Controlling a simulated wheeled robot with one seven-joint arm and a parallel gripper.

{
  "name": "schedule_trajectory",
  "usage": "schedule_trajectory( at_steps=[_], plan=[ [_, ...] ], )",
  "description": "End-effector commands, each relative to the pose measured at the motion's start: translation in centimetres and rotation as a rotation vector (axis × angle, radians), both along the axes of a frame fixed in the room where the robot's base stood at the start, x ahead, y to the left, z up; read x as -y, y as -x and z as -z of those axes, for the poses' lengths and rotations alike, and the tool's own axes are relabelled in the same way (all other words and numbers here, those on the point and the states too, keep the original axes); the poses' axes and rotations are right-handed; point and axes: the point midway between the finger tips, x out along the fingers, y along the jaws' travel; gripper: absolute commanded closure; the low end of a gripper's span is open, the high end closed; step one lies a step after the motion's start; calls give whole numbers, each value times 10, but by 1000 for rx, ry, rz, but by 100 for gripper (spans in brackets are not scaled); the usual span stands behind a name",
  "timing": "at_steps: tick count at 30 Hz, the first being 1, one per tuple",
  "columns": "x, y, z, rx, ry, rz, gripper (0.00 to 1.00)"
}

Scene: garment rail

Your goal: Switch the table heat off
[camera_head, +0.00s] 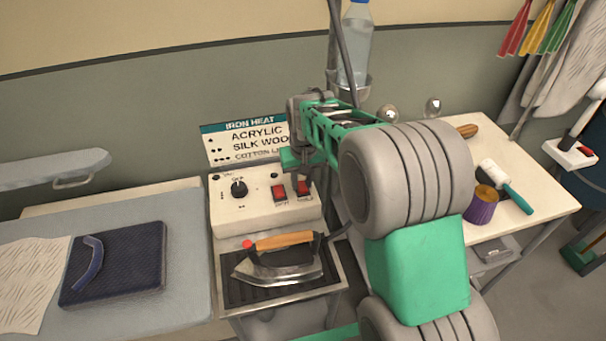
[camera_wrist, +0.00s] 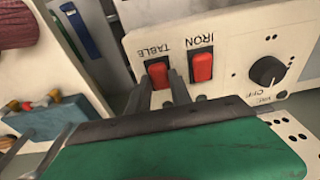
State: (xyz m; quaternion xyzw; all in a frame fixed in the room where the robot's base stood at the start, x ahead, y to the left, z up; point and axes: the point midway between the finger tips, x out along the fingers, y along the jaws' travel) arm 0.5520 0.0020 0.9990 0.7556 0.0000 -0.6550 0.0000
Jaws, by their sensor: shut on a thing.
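The white control box (camera_head: 250,210) stands behind the iron and carries a dial and two red rocker switches. In the wrist view the table switch (camera_wrist: 158,74) is labelled TABLE, beside the iron switch (camera_wrist: 202,67). In the head view the table switch (camera_head: 303,188) is the right one and the iron switch (camera_head: 279,194) the left one. My gripper (camera_wrist: 162,92) has its two fingers at the lower end of the table switch in the wrist view, shut on it. The exact contact is partly hidden, and I cannot tell which way the rocker is tilted.
The iron (camera_head: 280,262) rests on a dark stand in front of the box. An IRON HEAT sign (camera_head: 245,143) stands behind. A water bottle (camera_head: 355,45) hangs above my arm.

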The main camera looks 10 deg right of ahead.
Motion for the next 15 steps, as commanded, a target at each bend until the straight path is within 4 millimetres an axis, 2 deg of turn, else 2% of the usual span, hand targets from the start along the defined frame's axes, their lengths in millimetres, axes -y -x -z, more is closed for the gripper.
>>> schedule_trajectory(
  at_steps=[9,10,15],
  plan=[
    [0,-1,0,-9,0,0,100],
    [0,-1,-1,-9,0,0,74],
    [0,-1,0,-9,0,0,60]
  ],
)
